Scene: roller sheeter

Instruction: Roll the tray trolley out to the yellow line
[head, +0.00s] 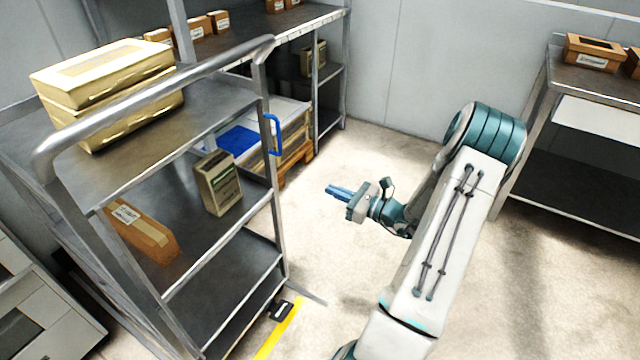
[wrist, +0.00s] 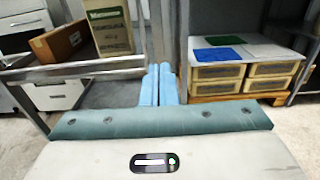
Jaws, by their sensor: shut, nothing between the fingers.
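The tray trolley (head: 275,215) is a grey steel frame with several shelves, at the left of the head view. A blue handle (head: 274,135) is on its right-hand post. My gripper (head: 332,191) is shut and empty, to the right of the trolley and lower in the picture than the handle, with a gap between. In the wrist view, the blue fingers (wrist: 158,84) are together, and a trolley shelf edge (wrist: 75,68) shows to their left. The yellow line (head: 276,334) lies on the floor at the trolley's lower right; a black caster (head: 282,310) is beside or over it.
Yellow cartons (head: 105,80), a beige box (head: 220,182) and a brown box (head: 142,230) sit on the trolley. Crates (wrist: 215,78) on a pallet stand behind it. A steel rack (head: 575,140) stands at right. Floor (head: 345,255) around my gripper is clear.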

